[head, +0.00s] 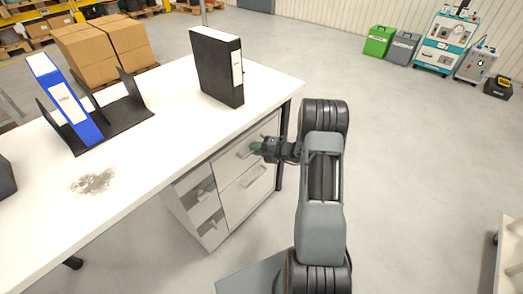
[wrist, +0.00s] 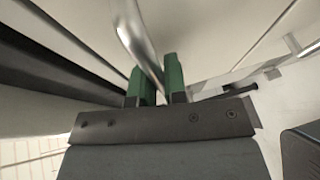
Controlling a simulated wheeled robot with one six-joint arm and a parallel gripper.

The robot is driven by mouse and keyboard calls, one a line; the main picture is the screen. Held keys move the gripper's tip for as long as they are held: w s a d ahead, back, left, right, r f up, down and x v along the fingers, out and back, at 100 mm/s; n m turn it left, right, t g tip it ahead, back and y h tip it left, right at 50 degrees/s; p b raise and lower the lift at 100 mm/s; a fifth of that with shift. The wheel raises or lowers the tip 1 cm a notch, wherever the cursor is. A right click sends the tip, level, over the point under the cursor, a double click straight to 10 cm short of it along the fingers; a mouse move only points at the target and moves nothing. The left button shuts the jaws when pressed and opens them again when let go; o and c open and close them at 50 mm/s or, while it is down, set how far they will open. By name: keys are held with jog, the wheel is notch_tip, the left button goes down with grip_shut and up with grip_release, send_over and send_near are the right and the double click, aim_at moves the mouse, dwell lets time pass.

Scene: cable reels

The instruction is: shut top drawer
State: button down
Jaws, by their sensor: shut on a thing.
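The white drawer unit (head: 190,215) stands under the desk, with several drawer fronts and bar handles. My gripper (head: 258,148) is at the top drawer (head: 232,160) on its right side, just below the desk top. In the wrist view, the metal drawer handle (wrist: 135,35) runs down between the two green fingertips (wrist: 159,84), and the gripper is shut on it. The gripper hides part of the handle in the head view. I cannot tell how far the top drawer stands out.
The white desk (head: 140,185) carries a black binder (head: 218,65), a blue binder (head: 65,100) in a black rack (head: 122,115), and a dark smudge (head: 93,182). A lower drawer handle (head: 253,176) sits below my gripper.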

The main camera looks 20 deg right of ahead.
jog(key=shift+w+r, duration=0.1)
jog(key=shift+w, duration=0.05)
jog(key=c, duration=1.5)
grip_release()
jog(key=shift+a, duration=0.1)
jog(key=shift+o, duration=0.2)
jog(key=p+v, duration=0.3)
jog(key=v, duration=1.1)
